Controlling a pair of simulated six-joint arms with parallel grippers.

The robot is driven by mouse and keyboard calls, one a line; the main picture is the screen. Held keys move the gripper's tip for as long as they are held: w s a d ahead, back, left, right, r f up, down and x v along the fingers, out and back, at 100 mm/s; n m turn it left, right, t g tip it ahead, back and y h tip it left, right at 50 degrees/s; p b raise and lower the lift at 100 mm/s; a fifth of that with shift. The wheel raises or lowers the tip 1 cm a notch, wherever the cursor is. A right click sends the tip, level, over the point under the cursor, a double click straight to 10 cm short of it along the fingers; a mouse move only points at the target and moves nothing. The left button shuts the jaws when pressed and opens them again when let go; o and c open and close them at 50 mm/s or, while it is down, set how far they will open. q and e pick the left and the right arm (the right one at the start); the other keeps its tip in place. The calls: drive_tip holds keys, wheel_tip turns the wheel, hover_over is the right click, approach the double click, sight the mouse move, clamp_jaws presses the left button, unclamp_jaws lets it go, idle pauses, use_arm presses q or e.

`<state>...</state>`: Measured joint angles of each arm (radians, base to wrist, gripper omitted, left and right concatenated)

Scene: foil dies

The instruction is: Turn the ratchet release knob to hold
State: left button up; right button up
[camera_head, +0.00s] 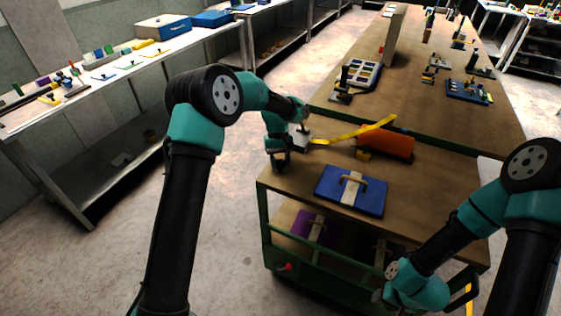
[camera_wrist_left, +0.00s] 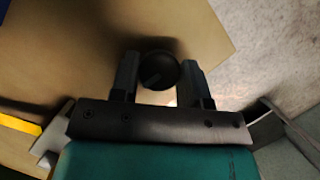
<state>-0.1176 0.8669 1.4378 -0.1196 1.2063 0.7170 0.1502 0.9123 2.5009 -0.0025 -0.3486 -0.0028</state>
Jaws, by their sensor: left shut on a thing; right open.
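In the head view my left gripper (camera_head: 279,158) is at the left edge of the wooden bench top, and the knob is hidden there. My right gripper (camera_head: 461,298) is open, low at the bottom right by the bench's near side, partly cut off by the view.
A yellow strap (camera_head: 352,132) runs from beside my left gripper towards an orange block (camera_head: 387,142). A blue board with a handle (camera_head: 372,197) lies on the bench top (camera_head: 295,178). A black-framed tray (camera_head: 361,74) stands farther back. The floor left of the bench is clear.

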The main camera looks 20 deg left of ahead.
use_arm(q)
drive_tip(key=shift+n, duration=0.7)
drive_tip(key=shift+h, duration=0.3)
drive_tip(key=o, duration=0.9)
drive_tip(key=v, duration=1.7)
drive_tip(key=shift+s+a+r, duration=0.1)
drive_tip(key=shift+s+r, duration=0.05)
drive_tip(key=shift+r, duration=0.15)
